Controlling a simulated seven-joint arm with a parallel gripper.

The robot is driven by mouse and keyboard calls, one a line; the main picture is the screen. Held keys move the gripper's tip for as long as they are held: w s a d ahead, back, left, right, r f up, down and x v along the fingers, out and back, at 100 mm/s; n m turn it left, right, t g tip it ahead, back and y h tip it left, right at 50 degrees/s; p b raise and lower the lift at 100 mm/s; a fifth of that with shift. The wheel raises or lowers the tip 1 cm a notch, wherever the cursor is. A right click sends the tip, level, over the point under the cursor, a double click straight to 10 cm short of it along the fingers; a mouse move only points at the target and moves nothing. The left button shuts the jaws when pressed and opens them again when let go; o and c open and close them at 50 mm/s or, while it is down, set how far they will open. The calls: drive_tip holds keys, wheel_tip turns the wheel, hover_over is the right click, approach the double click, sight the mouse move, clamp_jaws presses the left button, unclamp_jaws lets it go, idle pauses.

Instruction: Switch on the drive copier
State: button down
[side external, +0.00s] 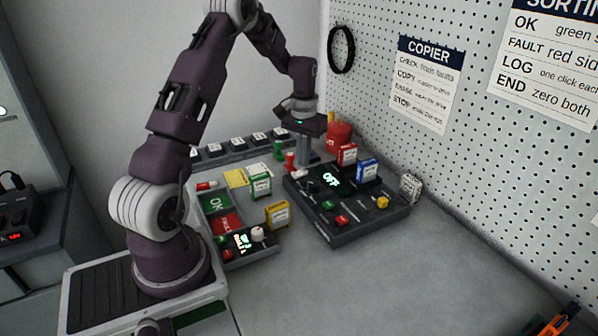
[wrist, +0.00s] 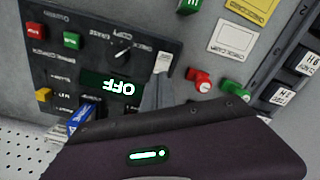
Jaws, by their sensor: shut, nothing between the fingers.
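The drive copier (side external: 345,228) is a dark box on the bench. Its display (side external: 331,180) reads OFF in glowing letters. Its panel has a green button (side external: 328,205), a red button (side external: 342,219), a yellow button (side external: 383,202) and small levers. In the wrist view the copier (wrist: 60,62) appears upside down, with a dark rotary knob (wrist: 122,52) near the OFF display (wrist: 122,88). My gripper (side external: 303,162) points down, shut and empty, by the copier's back left corner. Whether its tips touch anything is unclear. My gripper's body hides part of the copier's rear in the wrist view.
A red drive (side external: 347,154) and a blue drive (side external: 367,170) stand at the copier's rear; a white drive (side external: 410,187) is at its right. A tray with green and red areas (side external: 226,222) and a yellow drive (side external: 277,214) lie left.

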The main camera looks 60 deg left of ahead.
sight(304, 170)
drive_tip(key=shift+f, duration=0.95)
idle(0.5)
drive_tip(key=shift+r, duration=3.5)
drive_tip(key=s+d+r+m+t, duration=0.1)
drive_tip(key=s+d+r, duration=0.2)
drive_tip(key=d+r, duration=0.45)
drive_tip(key=s+d+r+m+t, duration=0.1)
drive_tip(key=s+d+r+m, duration=0.1)
drive_tip(key=d+r, duration=0.5)
drive_tip(key=s+d+m+t, duration=0.1)
drive_tip(key=s+d, duration=0.6)
drive_tip(key=s, duration=0.2)
drive_tip(key=s+d+m+t, duration=0.2)
drive_tip(key=s+d, duration=0.4)
drive_tip(key=s, duration=0.3)
drive_tip(key=shift+d+t, duration=0.3)
drive_tip(key=shift+d, duration=0.05)
